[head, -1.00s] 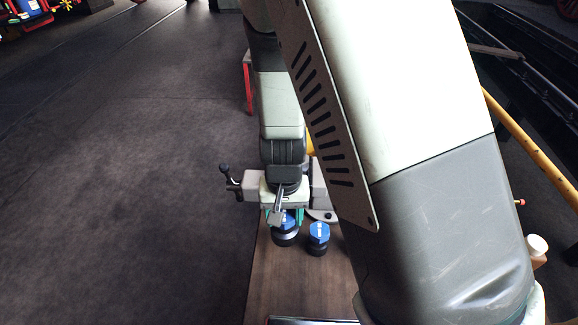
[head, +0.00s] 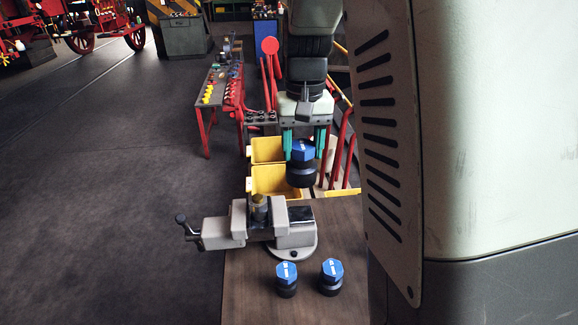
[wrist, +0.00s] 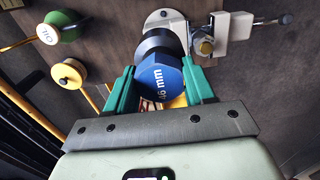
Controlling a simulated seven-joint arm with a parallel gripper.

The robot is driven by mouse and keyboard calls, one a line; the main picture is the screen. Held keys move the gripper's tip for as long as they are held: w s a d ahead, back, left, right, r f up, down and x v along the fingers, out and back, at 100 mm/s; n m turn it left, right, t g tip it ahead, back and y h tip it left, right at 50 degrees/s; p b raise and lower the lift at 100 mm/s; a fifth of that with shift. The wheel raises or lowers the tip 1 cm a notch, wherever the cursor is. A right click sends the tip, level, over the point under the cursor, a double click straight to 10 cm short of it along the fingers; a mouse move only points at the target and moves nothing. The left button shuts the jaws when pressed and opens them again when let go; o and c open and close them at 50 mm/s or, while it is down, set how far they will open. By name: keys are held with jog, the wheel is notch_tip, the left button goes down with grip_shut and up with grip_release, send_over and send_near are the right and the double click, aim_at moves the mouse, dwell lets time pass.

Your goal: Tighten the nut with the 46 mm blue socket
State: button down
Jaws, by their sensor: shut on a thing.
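My gripper (head: 304,143) is shut on a black socket with a blue hexagonal top (head: 302,153), one green finger on each side. In the wrist view its blue face (wrist: 160,76) reads what looks like 46 mm, and my gripper (wrist: 160,86) holds it. The socket hangs in the air, beyond and right of the grey vise (head: 240,226) in the head view. The brass-coloured nut (head: 259,203) sits upright between the vise jaws, apart from the socket; it also shows in the wrist view (wrist: 205,46). Its thread is too small to make out.
Two other blue-topped sockets (head: 287,276) (head: 332,273) stand on the wooden bench (head: 255,300). Yellow bins (head: 275,182) are behind the vise. A red tool table (head: 215,90) stands farther back. The vise handle (head: 184,226) sticks out left. Floor at left is clear.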

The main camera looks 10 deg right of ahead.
jog(key=shift+w+a+f, duration=0.9)
jog(key=shift+a+f, duration=0.45)
jog(key=shift+a, duration=0.3)
jog(key=shift+w+a+f, duration=0.85)
jog(key=shift+a+f, duration=0.45)
jog(key=shift+a, duration=0.3)
jog(key=shift+w+a+f, duration=0.9)
jog(key=shift+a+f, duration=0.45)
jog(key=shift+a, duration=0.3)
jog(key=shift+f, duration=2)
jog(key=c, duration=1)
grip_release()
grip_shut()
jog(key=m, duration=0.4)
